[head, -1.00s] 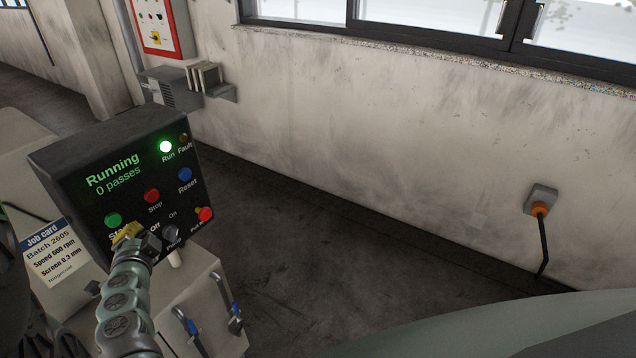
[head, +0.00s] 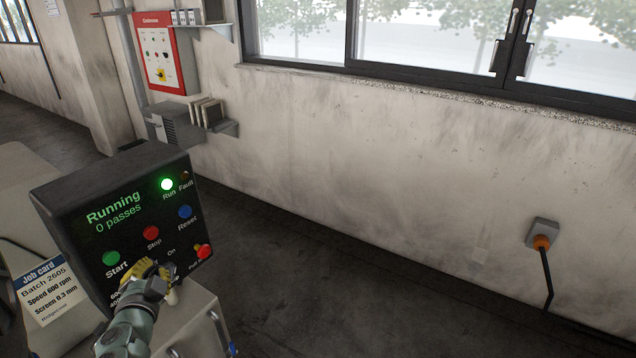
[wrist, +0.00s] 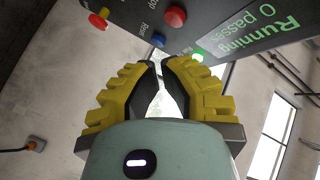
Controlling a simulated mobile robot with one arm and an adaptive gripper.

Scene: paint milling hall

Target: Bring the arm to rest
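My gripper (head: 152,270) is in front of the lower part of a dark control panel (head: 75,205), covering some of its lettering near the knob. In the wrist view its yellow fingers (wrist: 157,64) are drawn together at the tips, with a narrow slit between them and nothing held. The panel reads "Running, 0 passes", and its green Run lamp (head: 167,184) is lit. The green Start (head: 111,258), red Stop (head: 151,233) and blue Reset (head: 185,212) buttons show, with a red emergency knob (head: 204,251) at lower right. I cannot tell whether the gripper touches the panel.
A job card (head: 43,291) stands left of the panel. A red-framed cabinet (head: 162,52) and a small shelf with grey boxes (head: 210,113) are on the wall behind. A socket with an orange plug (head: 541,242) is at right. The floor between is clear.

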